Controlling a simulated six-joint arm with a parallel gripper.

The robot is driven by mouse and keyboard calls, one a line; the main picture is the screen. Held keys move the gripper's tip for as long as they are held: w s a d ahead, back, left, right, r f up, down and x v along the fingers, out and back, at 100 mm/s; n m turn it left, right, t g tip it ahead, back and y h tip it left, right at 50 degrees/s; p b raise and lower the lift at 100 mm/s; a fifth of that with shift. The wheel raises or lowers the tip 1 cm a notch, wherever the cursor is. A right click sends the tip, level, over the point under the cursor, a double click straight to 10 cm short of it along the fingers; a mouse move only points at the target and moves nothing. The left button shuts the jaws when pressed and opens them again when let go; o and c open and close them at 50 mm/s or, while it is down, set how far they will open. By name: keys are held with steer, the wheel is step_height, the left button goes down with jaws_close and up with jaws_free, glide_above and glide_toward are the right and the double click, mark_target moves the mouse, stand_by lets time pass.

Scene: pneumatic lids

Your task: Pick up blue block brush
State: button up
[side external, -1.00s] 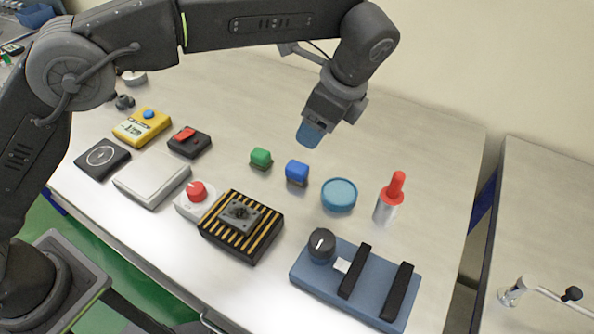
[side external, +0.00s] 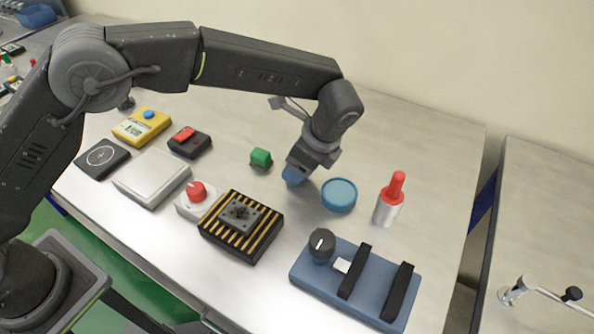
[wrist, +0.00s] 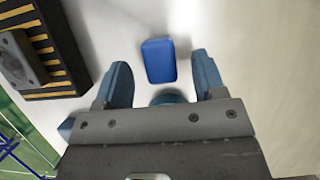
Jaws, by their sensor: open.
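The blue block brush (wrist: 159,61) shows in the wrist view as a blue rounded rectangle on the pale table. It lies ahead of and between the two blue fingers of my gripper (wrist: 160,66), with a gap on each side. My gripper is open and empty. In the side external view my gripper (side external: 293,177) is low over the table, pointing down where the block stands. It hides the block there, so I cannot tell the exact height left between them.
A red-topped bottle (side external: 390,199), a black-and-yellow striped box (side external: 241,226) and a blue base with black bars (side external: 352,281) stand nearby. Table behind is clear.

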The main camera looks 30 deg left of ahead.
steer(key=shift+x, duration=1.3)
steer(key=shift+c, duration=0.5)
steer(key=c, duration=0.9)
